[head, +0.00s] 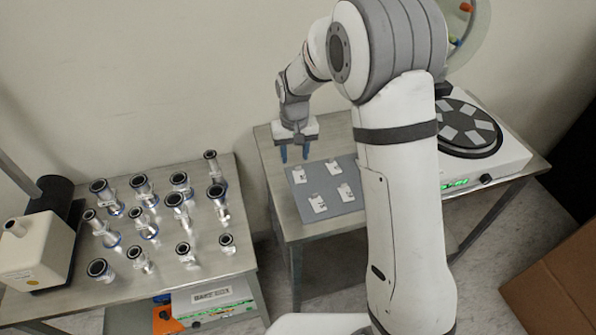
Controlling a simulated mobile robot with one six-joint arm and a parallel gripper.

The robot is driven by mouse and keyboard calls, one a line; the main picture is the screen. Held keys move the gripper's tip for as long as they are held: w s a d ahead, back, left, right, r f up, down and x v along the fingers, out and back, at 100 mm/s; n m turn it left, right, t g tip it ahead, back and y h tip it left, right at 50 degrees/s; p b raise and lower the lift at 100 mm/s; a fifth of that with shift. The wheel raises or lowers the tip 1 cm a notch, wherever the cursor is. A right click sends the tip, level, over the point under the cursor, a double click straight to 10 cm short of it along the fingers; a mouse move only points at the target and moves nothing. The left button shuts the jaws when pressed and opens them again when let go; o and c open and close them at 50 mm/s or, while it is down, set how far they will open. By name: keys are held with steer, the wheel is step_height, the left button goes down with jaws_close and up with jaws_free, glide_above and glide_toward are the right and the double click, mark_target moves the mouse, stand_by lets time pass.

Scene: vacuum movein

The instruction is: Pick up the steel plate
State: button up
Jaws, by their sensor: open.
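My gripper (295,153) is open, its two blue fingertips apart and pointing down over the right metal table (268,150). Nothing shows between the fingers. A flat grey square sheet (302,197) lies on that table just below and right of the fingertips. Several small pale pieces lie on it, among them one at the near left (318,203) and one at the far left (300,174). I cannot tell which of these flat things is the steel plate. My arm hides part of the sheet's right side.
A white device with a dark round top (461,149) bearing several grey pads stands at the right of the table. The left table (232,261) holds several metal fittings and a white box (33,250). A cardboard box (560,280) is at lower right.

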mark_target(298, 172)
steer(key=f, duration=0.5)
steer(key=shift+w+d+f+p, duration=0.15)
steer(key=shift+w+d+p, duration=0.15)
steer(key=shift+d, duration=0.1)
steer(key=shift+c, duration=0.2)
jaws_close()
